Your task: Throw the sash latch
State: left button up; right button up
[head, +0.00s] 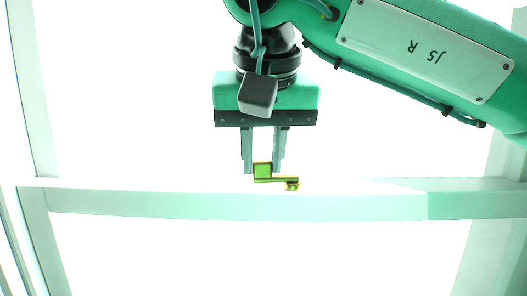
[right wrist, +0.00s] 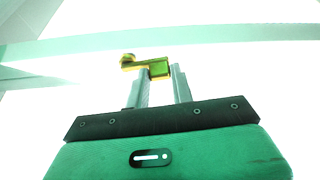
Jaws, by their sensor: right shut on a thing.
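The sash latch (head: 263,170) is a small yellow-green piece on the pale sash rail, with a square tab at its left and a thin arm running right to a small knob end. My right gripper (head: 262,171) comes down from above, with its two grey fingers on either side of the tab, shut on it. In the right wrist view, the latch (right wrist: 158,69) shows its tab at the fingertips of my right gripper (right wrist: 161,70), and its arm reaches left to a round end. My left gripper is not in view.
The pale green sash rail (head: 200,204) runs across the window, with a frame upright (head: 35,110) at the left and another at the right. The panes are glaring white and show nothing behind. My right arm fills the upper right.

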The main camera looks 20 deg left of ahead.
jog(key=shift+w+a+r+m+h, duration=0.15)
jog(key=shift+w+m+h, duration=0.15)
jog(key=shift+m, duration=0.6)
jog(key=o, duration=1)
jog(key=shift+s+b+v, duration=0.2)
jog(key=shift+b+v, duration=0.95)
jog(key=shift+v, duration=5.7)
